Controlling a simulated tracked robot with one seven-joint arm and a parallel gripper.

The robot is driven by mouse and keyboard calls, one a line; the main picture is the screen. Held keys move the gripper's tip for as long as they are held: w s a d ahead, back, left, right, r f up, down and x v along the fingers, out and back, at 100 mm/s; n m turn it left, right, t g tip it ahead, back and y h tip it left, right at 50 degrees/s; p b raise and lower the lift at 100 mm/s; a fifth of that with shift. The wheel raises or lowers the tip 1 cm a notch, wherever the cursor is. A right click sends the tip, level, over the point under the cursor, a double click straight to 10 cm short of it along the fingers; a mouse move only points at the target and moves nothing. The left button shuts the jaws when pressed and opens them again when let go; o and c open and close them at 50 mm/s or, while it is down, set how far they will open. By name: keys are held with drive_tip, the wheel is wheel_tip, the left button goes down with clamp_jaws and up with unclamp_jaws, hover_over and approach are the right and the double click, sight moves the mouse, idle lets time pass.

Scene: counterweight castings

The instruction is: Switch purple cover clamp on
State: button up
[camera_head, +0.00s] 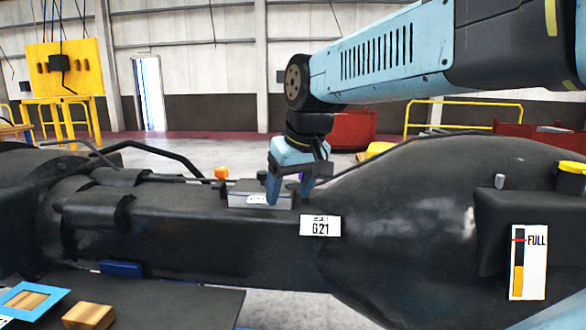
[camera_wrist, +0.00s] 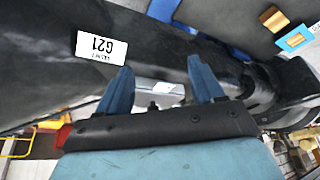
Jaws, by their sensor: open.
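A small purple part (camera_head: 301,175), which may be the purple cover clamp, shows only as a sliver behind my gripper's right finger in the head view. A grey box (camera_head: 245,190) with a white label sits on top of the long black casting (camera_head: 180,225). My gripper (camera_head: 287,198) is open and points down over the box's right end, with its two blue fingers apart and nothing seen between them. In the wrist view, my gripper (camera_wrist: 161,64) shows the grey box (camera_wrist: 150,90) beyond its jaws. No purple shows there, and the clamp's position cannot be told.
An orange knob (camera_head: 221,173) stands at the box's left end. A white G21 label (camera_head: 320,225) is on the casting, right of the box. Black bent pipes (camera_head: 160,150) rise at the left. A FULL gauge (camera_head: 528,262) and yellow cap (camera_head: 572,175) are at the right.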

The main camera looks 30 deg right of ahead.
drive_tip(key=w+d+r+g, duration=0.2)
drive_tip(key=w+d+r, duration=0.1)
drive_tip(key=w+d, duration=0.3)
drive_tip(key=w+d+r+n+g, duration=0.1)
drive_tip(key=w+d+r, duration=0.3)
drive_tip(key=w, duration=0.4)
drive_tip(key=w+d+r+g, duration=0.2)
drive_tip(key=w+d+r, duration=0.1)
drive_tip(key=w+d, duration=0.3)
drive_tip(key=f, duration=1.4)
drive_tip(key=shift+w+a, duration=0.15)
drive_tip(key=shift+w, duration=0.1)
drive_tip(key=c, duration=1.1)
drive_tip(key=shift+o, duration=0.2)
drive_tip(key=shift+m, duration=2.8)
